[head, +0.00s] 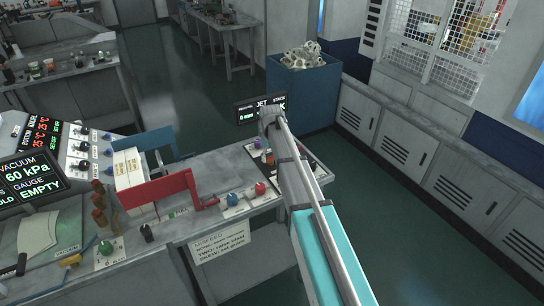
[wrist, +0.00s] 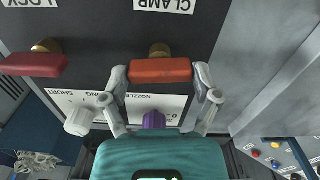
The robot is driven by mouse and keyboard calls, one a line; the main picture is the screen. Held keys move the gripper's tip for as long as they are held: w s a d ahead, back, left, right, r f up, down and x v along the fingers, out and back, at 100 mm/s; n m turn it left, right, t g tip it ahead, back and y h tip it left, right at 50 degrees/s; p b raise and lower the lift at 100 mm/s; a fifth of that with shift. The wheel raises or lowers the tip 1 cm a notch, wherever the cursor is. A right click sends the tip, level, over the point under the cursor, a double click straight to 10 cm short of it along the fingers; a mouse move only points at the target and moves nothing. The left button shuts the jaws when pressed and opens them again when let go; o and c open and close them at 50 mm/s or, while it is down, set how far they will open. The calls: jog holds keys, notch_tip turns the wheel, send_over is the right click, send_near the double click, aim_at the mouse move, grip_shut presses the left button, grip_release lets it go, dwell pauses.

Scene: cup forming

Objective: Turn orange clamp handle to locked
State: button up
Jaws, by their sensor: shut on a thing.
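The orange clamp handle (wrist: 160,70) is in the upper middle of the wrist view, on a brass pivot (wrist: 159,50) below an upside-down CLAMP label (wrist: 163,6). It lies level across the dark panel. My gripper (wrist: 161,77) has one grey finger at each end of the handle and is shut on it.
A red handle (wrist: 32,64) under a LOCK label is at the left. A purple knob (wrist: 154,120) sits on the nozzle plate close to my fingers, with a grey knob (wrist: 79,121) left of it. A blue bin (head: 300,90) stands behind the bench (head: 215,165).

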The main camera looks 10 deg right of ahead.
jog(key=shift+w+m, duration=0.2)
jog(key=shift+m, duration=0.5)
jog(key=o, duration=1)
jog(key=shift+c, duration=0.2)
jog(key=shift+s, duration=0.1)
